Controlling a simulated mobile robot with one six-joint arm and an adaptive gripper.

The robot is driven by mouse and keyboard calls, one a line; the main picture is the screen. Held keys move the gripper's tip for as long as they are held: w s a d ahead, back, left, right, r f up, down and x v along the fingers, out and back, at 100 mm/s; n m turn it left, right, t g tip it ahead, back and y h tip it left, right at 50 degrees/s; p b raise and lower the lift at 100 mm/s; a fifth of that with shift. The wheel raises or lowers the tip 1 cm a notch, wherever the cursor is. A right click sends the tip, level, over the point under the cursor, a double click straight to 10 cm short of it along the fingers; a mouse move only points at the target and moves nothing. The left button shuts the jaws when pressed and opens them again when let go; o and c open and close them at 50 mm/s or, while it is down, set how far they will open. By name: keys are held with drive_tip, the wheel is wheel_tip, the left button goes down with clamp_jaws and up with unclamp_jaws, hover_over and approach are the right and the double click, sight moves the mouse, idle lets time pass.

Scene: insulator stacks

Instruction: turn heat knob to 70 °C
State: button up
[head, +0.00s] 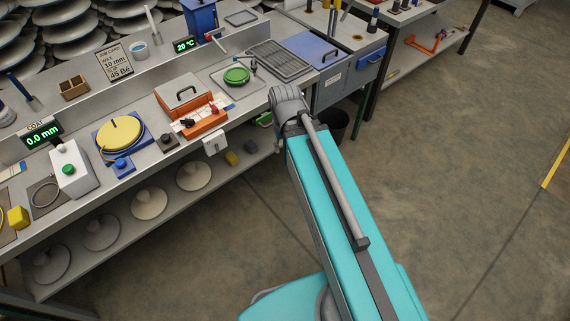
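An orange control box (205,121) sits at the front of the bench, before a grey lidded tank (182,96) with a handle. Small red and dark controls show on the orange box; which one is the heat knob is too small to tell. A display (186,44) behind on the bench reads 20 °C in green. My teal arm reaches up from the bottom, and its grey joint is at the bench's front edge, right of the orange box. My gripper does not show; nothing of its fingers can be seen.
A green round piece (236,76) and a dark rack (279,59) lie right of the tank. A yellow disc (120,134) and a white box with a green button (70,170) stand left. A white box (214,143) is at the bench front. Floor at right is clear.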

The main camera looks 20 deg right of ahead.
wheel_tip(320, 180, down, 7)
drive_tip(key=b, duration=0.6)
drive_tip(key=shift+b, duration=0.3)
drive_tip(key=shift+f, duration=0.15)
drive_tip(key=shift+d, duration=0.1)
